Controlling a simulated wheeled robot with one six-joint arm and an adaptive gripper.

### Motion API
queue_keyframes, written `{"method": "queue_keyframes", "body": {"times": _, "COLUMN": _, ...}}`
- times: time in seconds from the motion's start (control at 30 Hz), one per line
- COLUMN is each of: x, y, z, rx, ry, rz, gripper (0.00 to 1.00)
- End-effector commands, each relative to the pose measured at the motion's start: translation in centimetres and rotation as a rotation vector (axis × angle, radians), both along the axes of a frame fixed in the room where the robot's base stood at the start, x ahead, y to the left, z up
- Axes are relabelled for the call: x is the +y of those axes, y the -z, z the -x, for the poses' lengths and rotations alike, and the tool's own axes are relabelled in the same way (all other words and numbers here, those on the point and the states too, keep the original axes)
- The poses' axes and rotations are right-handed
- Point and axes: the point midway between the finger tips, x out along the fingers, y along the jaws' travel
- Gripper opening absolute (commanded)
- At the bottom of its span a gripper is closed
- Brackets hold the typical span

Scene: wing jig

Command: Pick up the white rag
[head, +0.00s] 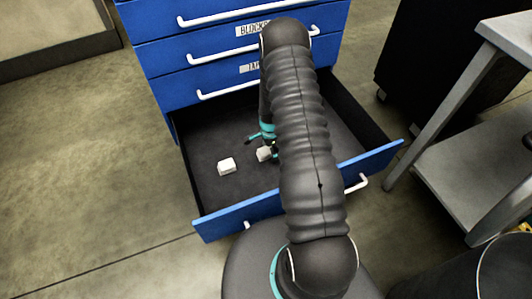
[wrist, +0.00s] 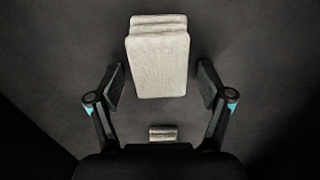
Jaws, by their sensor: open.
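A folded white rag (wrist: 158,62) lies in the open drawer. In the wrist view it is pale, blocky and layered, with its near part between my fingertips. My gripper (wrist: 161,84) is open, with a gap on each side of the rag and no visible contact. In the head view my gripper (head: 266,140) is low inside the drawer, partly hidden by my arm. One white piece (head: 263,154) is right by it and another (head: 226,167) lies to the left. A small pale piece (wrist: 163,133) also shows near my gripper's base in the wrist view.
The blue drawer front (head: 235,214) and dark side walls surround my gripper. Closed drawers with white handles (head: 230,92) rise behind. A grey metal cart (head: 455,150) stands at the right. The drawer floor (head: 205,190) around the white pieces is mostly bare.

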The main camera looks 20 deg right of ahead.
Motion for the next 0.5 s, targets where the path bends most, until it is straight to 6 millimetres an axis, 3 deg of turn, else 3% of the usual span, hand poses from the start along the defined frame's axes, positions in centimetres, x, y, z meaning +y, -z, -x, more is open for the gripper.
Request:
{"method": "queue_keyframes", "body": {"times": 0.2, "x": 0.01, "y": 0.02, "z": -0.02, "rx": 0.000, "ry": 0.000, "rz": 0.000, "gripper": 0.77}}
{"method": "queue_keyframes", "body": {"times": 0.43, "x": 0.01, "y": 0.01, "z": 0.00, "rx": 0.000, "ry": 0.000, "rz": 0.000, "gripper": 0.19}}
{"method": "queue_keyframes", "body": {"times": 0.5, "x": 0.01, "y": 0.01, "z": 0.00, "rx": 0.000, "ry": 0.000, "rz": 0.000, "gripper": 0.15}}
